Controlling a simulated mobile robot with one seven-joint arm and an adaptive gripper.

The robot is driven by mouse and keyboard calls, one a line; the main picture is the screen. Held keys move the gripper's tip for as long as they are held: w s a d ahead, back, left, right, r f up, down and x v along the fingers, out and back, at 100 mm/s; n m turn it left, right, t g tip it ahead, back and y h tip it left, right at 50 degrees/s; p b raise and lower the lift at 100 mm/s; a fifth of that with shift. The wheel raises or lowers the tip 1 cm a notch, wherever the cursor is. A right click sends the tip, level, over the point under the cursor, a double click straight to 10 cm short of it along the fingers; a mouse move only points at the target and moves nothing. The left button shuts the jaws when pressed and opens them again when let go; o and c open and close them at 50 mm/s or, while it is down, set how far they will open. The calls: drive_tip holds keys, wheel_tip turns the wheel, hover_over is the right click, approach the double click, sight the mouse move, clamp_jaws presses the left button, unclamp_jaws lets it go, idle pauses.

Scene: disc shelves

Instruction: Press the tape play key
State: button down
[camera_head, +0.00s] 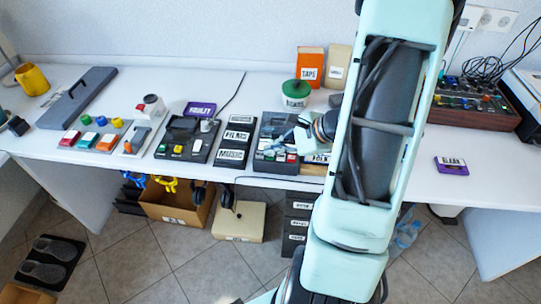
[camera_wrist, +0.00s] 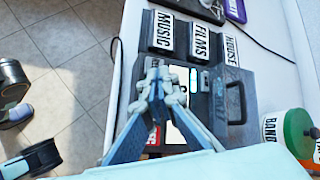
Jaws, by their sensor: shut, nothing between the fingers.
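A dark grey tape deck (camera_head: 269,131) lies on the table right of the labelled trays. In the wrist view the deck's grey lid (camera_wrist: 236,108) is right of my gripper, with a red key (camera_wrist: 154,136) and a white key (camera_wrist: 174,134) partly behind the fingers. My gripper (camera_wrist: 163,72) is shut and empty, over the key row. The arm and fingers hide part of the deck. I cannot read the key markings or tell whether the fingertips touch a key.
Black trays labelled MUSIC (camera_wrist: 162,30) and FILMS (camera_wrist: 200,42) stand beside the deck. A green-lidded tub (camera_head: 296,94) stands behind it. Another black device with keys (camera_head: 181,133) is farther left. A purple cassette (camera_head: 451,165) lies on clear table at right.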

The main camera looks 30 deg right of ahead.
drive_tip(key=shift+f+b, duration=0.45)
drive_tip(key=shift+b, duration=0.1)
idle(0.5)
drive_tip(key=shift+r, duration=0.15)
drive_tip(key=shift+r+p, duration=0.5)
drive_tip(key=shift+r, duration=0.2)
drive_tip(key=shift+r, duration=0.1)
wheel_tip(320, 180, up, 5)
drive_tip(key=p, duration=0.3)
idle(1.0)
